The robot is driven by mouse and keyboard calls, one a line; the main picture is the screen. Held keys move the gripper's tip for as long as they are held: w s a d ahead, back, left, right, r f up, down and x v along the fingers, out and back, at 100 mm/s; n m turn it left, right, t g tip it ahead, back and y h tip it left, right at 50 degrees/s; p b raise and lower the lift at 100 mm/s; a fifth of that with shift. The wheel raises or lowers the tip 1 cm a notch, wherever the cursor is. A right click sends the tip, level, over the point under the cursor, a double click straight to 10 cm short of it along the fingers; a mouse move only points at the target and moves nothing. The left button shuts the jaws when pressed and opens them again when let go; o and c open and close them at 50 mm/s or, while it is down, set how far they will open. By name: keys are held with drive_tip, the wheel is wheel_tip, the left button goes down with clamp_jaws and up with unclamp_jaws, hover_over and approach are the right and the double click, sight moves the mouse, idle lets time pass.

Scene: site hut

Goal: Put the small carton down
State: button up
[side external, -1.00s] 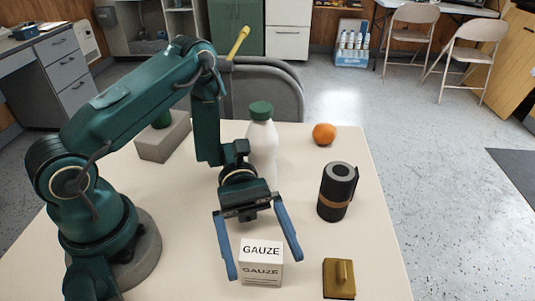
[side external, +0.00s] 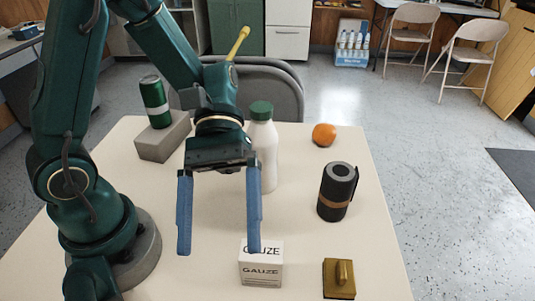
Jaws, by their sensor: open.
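The small carton is a white box marked GAUZE (side external: 261,271). It stands upright on the near part of the cream table (side external: 305,225). My gripper (side external: 218,250) is open and empty, with its two blue fingers pointing down. It is above and to the left of the carton in the picture. The right finger's tip overlaps the carton's top edge in this view; I cannot tell whether they touch.
A white bottle with a green cap (side external: 266,150) stands behind my gripper. A green can (side external: 154,103) stands on a grey block (side external: 161,139). To the right are an orange (side external: 324,135), a black roll (side external: 336,192) and a brass-coloured block with a handle (side external: 339,279).

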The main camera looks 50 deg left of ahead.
drive_tip(key=w+a+r+m+t+y, duration=0.1)
drive_tip(key=a+r+m+t+y, duration=0.1)
drive_tip(key=a+t, duration=0.4)
drive_tip(key=w+a+r+m+t+y, duration=0.2)
drive_tip(key=a+m+t+y, duration=0.3)
drive_tip(key=t+y, duration=0.1)
drive_tip(key=shift+w+a+t+y, duration=0.15)
drive_tip(key=shift+a+t+y, duration=0.25)
drive_tip(key=shift+y, duration=0.4)
